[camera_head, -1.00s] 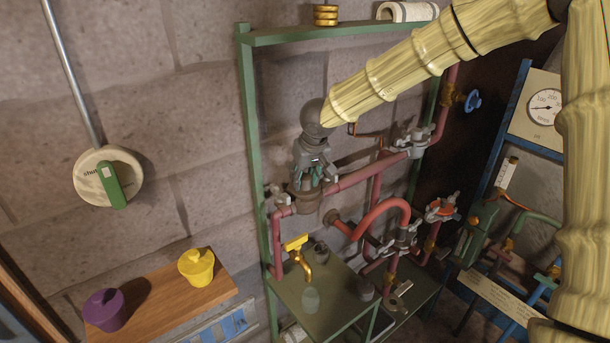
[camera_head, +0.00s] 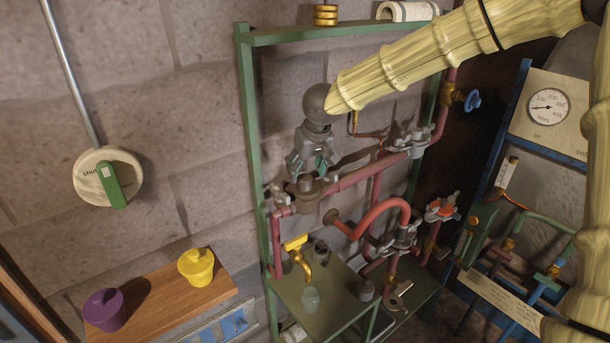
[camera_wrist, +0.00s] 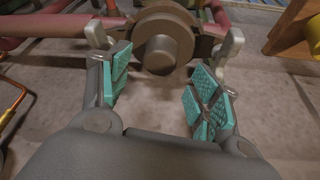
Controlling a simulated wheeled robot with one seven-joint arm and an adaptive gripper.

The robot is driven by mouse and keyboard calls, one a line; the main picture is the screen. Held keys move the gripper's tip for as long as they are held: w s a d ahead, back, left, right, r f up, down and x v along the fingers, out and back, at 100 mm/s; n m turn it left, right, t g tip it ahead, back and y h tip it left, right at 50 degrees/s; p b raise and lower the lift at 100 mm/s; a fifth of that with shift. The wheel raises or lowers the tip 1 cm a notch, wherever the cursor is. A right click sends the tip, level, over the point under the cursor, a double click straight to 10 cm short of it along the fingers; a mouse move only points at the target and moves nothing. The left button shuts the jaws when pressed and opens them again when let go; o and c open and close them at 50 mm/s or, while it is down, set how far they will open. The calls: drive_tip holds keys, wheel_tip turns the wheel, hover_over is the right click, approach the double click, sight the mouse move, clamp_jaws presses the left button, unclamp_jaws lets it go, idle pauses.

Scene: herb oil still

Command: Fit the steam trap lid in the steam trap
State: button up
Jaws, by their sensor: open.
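The steam trap (camera_head: 304,201) is a brown-grey round pot joined to the red pipework on the green rack. It also shows at the top of the wrist view (camera_wrist: 205,47). The steam trap lid (camera_wrist: 163,52) is a round brown disc with a raised knob, lying in the trap's mouth. Its knob shows in the head view (camera_head: 306,181). I cannot tell whether it is fully seated. My gripper (camera_head: 311,172) is just above the trap. In the wrist view my gripper (camera_wrist: 162,88) is open and empty, its teal-padded fingers spread apart, with the lid beyond them.
Red pipes with clamps (camera_head: 372,170) run close right of the trap. A green rack post (camera_head: 256,150) stands to its left. A yellow tap (camera_head: 298,243) is below. A wooden shelf (camera_head: 160,297) holds yellow (camera_head: 197,267) and purple (camera_head: 104,309) lidded pots.

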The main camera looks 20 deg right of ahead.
drive_tip(key=w+r+p+v, duration=0.1)
drive_tip(key=w+p+v, duration=0.1)
drive_tip(key=v, duration=1.2)
drive_tip(key=shift+w+r, duration=0.2)
drive_tip(key=shift+r, duration=0.1)
drive_tip(key=shift+a, duration=0.1)
idle(0.7)
